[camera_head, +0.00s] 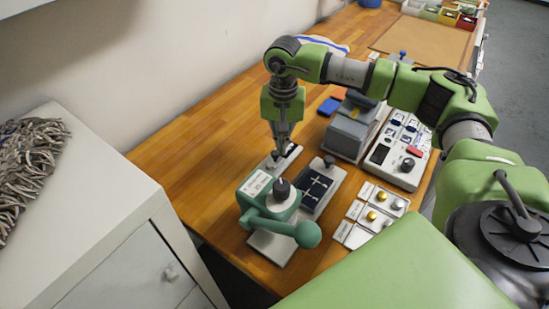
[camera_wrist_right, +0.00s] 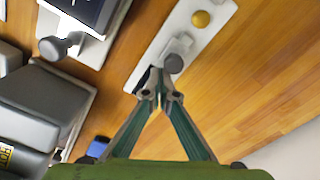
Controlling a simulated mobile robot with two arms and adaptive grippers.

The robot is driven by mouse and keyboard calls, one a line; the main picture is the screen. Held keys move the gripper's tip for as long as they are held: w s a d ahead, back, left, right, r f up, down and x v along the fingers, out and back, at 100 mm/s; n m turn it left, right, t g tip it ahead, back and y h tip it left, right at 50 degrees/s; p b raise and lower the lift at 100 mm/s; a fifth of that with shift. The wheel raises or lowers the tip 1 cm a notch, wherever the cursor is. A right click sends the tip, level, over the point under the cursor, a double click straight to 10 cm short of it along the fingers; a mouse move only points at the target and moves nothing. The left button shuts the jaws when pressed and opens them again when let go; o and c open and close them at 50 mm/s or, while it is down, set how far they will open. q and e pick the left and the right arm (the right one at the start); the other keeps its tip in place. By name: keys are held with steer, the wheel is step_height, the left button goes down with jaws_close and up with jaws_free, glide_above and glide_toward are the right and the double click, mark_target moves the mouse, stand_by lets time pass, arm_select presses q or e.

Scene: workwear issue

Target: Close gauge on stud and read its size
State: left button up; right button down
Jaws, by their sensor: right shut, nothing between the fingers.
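The gauge is a narrow white plate (camera_wrist_right: 190,42) with a pale sliding block and a round grey knob (camera_wrist_right: 173,63). A round yellow stud (camera_wrist_right: 200,19) sits at its far end, apart from the knob. In the head view the gauge (camera_head: 291,154) lies on the bench behind the green press, partly hidden by my gripper. My right gripper (camera_head: 281,146) points down over it. In the right wrist view its shut, empty fingertips (camera_wrist_right: 160,97) are beside the block and knob; I cannot tell whether they touch. Any size marking is unreadable. My left gripper is out of view.
A green press (camera_head: 262,195) with a ball-ended lever (camera_head: 307,234) stands in front of the gauge. A dark panel (camera_head: 318,188), a tray of studs (camera_head: 383,203), a grey machine (camera_head: 352,131) and a white control box (camera_head: 398,153) crowd the right. Bare wood lies left.

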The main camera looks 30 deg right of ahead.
mark_target(278, 152)
steer(key=shift+s+a, duration=0.3)
steer(key=shift+a, duration=0.4)
steer(key=shift+s+a, duration=0.3)
steer(key=shift+a, duration=0.35)
stand_by(1.0)
steer(key=shift+w+d, duration=0.15)
steer(key=shift+d, duration=0.15)
steer(key=shift+w+d, duration=0.1)
steer(key=shift+d, duration=0.15)
steer(key=shift+r+p, duration=2)
steer(key=shift+r, duration=2.05)
steer(key=shift+f, duration=0.1)
